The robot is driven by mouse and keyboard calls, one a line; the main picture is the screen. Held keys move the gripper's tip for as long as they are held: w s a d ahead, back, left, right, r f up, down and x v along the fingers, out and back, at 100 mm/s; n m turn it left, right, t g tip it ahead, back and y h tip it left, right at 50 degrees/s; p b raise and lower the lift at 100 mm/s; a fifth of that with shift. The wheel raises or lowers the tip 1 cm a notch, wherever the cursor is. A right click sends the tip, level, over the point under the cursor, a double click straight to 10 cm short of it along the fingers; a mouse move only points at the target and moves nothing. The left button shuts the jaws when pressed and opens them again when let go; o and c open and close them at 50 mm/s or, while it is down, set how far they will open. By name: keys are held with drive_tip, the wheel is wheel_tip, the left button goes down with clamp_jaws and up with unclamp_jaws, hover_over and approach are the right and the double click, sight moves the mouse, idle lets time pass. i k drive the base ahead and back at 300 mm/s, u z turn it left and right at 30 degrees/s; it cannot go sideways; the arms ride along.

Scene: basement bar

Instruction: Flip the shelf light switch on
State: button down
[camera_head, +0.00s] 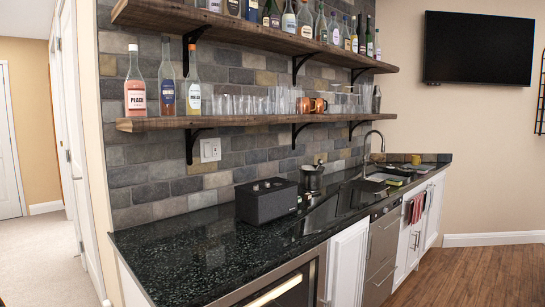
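A white light switch plate (210,150) is on the stone-tiled wall, just below the lower wooden shelf (260,119) and to the right of a black shelf bracket. The plate is too small in the picture to tell its switch position. A second small wall plate (320,158) shows further right along the tiles, near the counter. My gripper is not in view.
A black box-shaped speaker (266,201) stands on the dark counter (190,257) below and right of the switch. Bottles and glasses line the shelves. A faucet (372,143) and sink lie further back. The counter's left end is clear. Wood floor (470,278) is open at right.

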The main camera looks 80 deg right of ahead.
sight(207, 148)
drive_tip(key=z, duration=1.25)
